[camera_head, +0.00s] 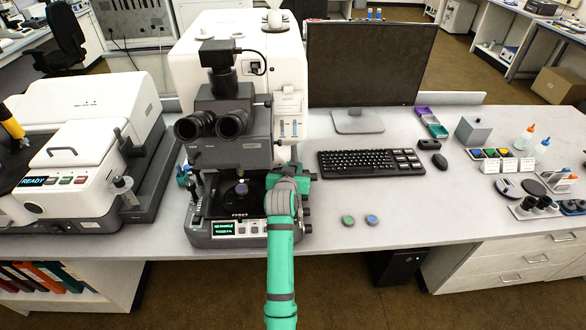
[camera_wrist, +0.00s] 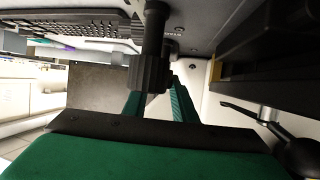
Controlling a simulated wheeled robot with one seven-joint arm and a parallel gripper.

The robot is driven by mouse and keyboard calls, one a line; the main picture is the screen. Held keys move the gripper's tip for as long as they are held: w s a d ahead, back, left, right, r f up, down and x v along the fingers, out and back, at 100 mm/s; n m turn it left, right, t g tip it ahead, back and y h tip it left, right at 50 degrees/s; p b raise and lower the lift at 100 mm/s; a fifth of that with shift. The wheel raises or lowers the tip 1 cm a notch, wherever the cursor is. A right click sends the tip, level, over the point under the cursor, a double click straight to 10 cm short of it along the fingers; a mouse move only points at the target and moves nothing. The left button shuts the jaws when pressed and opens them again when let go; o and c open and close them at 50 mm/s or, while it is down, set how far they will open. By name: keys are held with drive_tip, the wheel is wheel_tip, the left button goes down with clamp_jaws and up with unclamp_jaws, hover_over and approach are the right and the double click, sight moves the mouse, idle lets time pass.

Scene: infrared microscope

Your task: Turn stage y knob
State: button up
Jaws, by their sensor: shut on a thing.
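The microscope (camera_head: 240,110) stands on the bench, with its dark stage (camera_head: 238,190) low at the front. My arm reaches up to the right side of the stage and hides the knob and my fingers in the head view. In the wrist view, a dark ribbed knob (camera_wrist: 150,73) sits on a dark shaft (camera_wrist: 155,28). My gripper (camera_wrist: 158,97) has its green fingers on either side of the knob and is shut on it. The fingers partly hide the knob's end. I cannot tell from the picture which stage axis this knob drives.
A keyboard (camera_head: 370,163) and monitor (camera_head: 368,62) stand to the right. Two small round pieces (camera_head: 348,220) lie on the bench. The bench front right of the microscope is mostly clear.

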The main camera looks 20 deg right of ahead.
drive_tip(key=o, duration=1)
drive_tip(key=shift+w, duration=0.1)
drive_tip(key=shift+o, duration=0.2)
drive_tip(key=shift+a, duration=0.1)
drive_tip(key=v, duration=1)
drive_tip(key=shift+s+r, duration=0.15)
drive_tip(key=shift+s, duration=0.15)
